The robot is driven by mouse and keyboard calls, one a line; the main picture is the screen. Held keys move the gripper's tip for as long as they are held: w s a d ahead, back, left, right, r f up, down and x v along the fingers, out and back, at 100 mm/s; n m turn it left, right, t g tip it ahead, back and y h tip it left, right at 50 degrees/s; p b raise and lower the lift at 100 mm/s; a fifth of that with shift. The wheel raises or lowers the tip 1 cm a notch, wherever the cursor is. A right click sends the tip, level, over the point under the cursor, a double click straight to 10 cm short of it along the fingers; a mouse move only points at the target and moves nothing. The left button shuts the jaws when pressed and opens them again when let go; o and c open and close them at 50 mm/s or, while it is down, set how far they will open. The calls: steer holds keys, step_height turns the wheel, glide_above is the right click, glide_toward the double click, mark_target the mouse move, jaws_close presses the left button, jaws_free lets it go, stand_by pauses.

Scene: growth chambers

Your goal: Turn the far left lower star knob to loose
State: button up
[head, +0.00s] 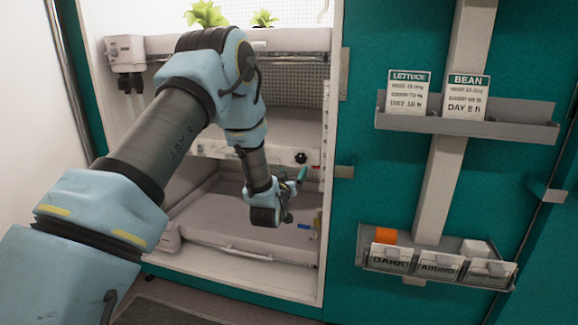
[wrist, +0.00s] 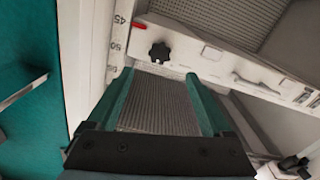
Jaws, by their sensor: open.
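A black star knob (wrist: 159,52) is on the pale rail in the wrist view, just beyond my fingertips and in line with the gap between them. A black star knob (head: 300,157) also shows at the right end of the lower rail in the head view. My gripper (wrist: 158,82) is open, its two teal fingers apart with nothing between them. In the head view my gripper (head: 300,176) is inside the chamber, close below that right-end knob. My arm hides part of the left of the lower rail, so I cannot make out a far left lower knob there.
The lower tray (head: 240,225) lies below my gripper. A ruled post (wrist: 122,35) stands left of the knob in the wrist view. A dark fitting (wrist: 295,166) is at its lower right. The teal panel (head: 400,180) carries card racks on the right.

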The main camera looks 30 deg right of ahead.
mark_target(300, 160)
steer(key=p+x, duration=0.1)
steer(key=x, duration=0.8)
steer(key=shift+w+d, duration=0.15)
jaws_close()
stand_by(0.4)
